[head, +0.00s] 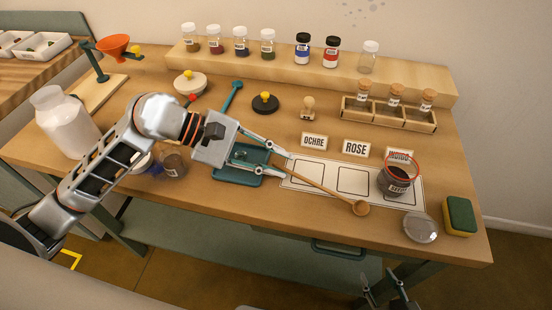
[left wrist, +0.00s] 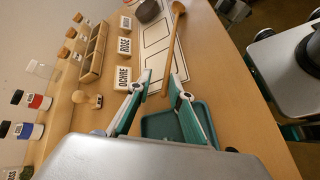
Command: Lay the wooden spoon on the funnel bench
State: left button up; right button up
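The wooden spoon (head: 325,189) slants over the white card of squares, its bowl towards the front right and its handle end at my left gripper. My left gripper (head: 281,164) is over the teal tray with its fingers apart. In the left wrist view the spoon's handle (left wrist: 171,50) reaches between the fingertips (left wrist: 161,77), nearer one finger; I see no clear grip. An orange funnel (head: 114,45) stands on a teal stand with a pale wooden base (head: 108,90) at the back left. My right gripper (head: 388,287) is open and empty at the bottom edge.
A second wooden surface (head: 15,75) with white trays lies at the far left. A white jar (head: 62,122) stands near the left edge. A dark jar (head: 395,182), a clear lid (head: 421,228) and a sponge (head: 460,215) are at the right. The teal tray (head: 240,177) is below my left gripper.

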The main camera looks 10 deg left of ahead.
pick_arm(q)
jog(key=v, duration=1.2)
jog(key=shift+f, duration=0.1)
